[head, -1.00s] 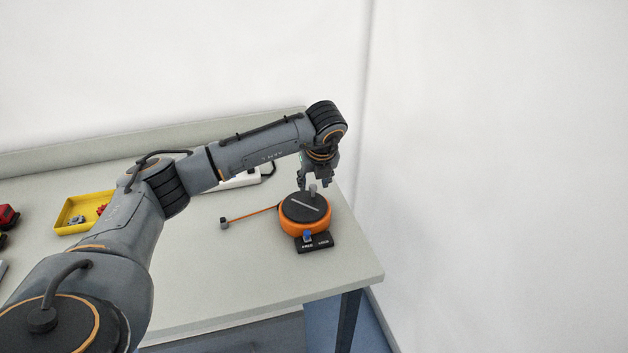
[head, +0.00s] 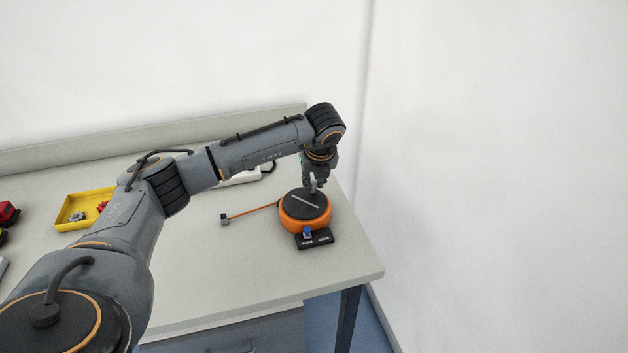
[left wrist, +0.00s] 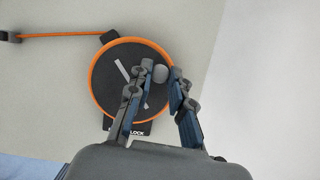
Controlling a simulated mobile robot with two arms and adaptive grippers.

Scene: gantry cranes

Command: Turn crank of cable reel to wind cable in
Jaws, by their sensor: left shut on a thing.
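The cable reel (head: 305,222) is a round orange drum with a dark top, near the table's right end. A light grey crank bar (head: 304,201) lies across its top, with an upright grey knob at one end. My left gripper (head: 313,184) is shut on the crank knob (left wrist: 160,73), one finger on each side. The orange cable (head: 254,212) runs out left from the reel to a small grey end block (head: 225,220). My right gripper is in neither view.
A yellow tray (head: 68,222) with small parts stands at the left, beside red items (head: 7,214). A white box (head: 242,177) lies behind my arm. The table (head: 230,275) is clear in front of the cable. A white wall rises at the right.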

